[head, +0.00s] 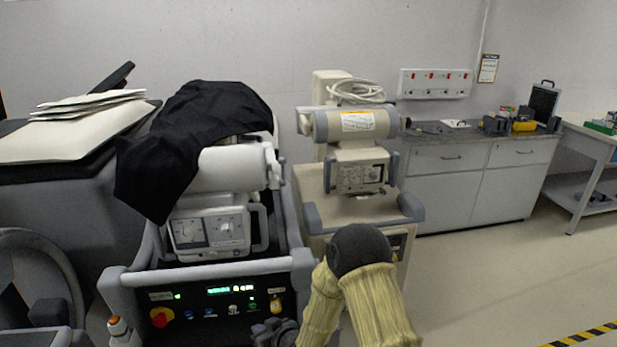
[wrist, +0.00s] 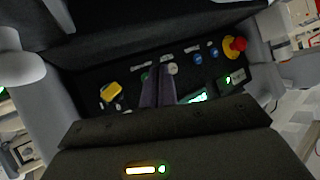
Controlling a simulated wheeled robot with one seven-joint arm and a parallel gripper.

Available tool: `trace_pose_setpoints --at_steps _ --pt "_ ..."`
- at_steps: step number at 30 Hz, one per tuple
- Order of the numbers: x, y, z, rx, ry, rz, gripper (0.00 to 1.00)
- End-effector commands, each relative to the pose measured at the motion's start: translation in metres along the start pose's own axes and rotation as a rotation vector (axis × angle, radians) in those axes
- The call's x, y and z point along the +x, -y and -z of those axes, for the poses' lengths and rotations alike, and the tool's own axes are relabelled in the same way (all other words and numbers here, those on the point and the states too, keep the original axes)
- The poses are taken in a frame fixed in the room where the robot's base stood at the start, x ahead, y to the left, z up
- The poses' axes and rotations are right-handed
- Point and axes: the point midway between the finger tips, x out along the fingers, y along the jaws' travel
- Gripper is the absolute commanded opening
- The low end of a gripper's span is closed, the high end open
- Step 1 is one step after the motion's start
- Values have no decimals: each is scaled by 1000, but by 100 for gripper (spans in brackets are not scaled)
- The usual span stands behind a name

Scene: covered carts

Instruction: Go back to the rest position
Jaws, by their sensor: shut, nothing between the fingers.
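My gripper (head: 273,332) is low at the bottom of the head view, in front of the cart with the lit control panel (head: 222,303). In the wrist view, my gripper (wrist: 160,74) shows as two dark fingers close together, with nothing held between them. The fingers overlap the panel, with its red knob (wrist: 235,44), yellow switch (wrist: 111,92) and blue buttons around them. I cannot tell whether the fingertips touch the panel. My tan-sleeved arm bends up and back down at the bottom centre of the head view.
A black cloth (head: 190,140) drapes over the near cart's white machine (head: 236,168). A second, uncovered beige cart (head: 357,200) stands behind to the right. A grey counter (head: 475,185) lines the back wall. The floor at right (head: 490,280) is clear.

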Motion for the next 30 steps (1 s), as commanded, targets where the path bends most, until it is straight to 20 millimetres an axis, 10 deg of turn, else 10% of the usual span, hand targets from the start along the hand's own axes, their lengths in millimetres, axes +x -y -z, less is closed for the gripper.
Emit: trace_pose_setpoints --at_steps 15,30 --pt "-178 -90 46 86 350 -356 0" --pt "-390 -73 29 436 639 -593 0"
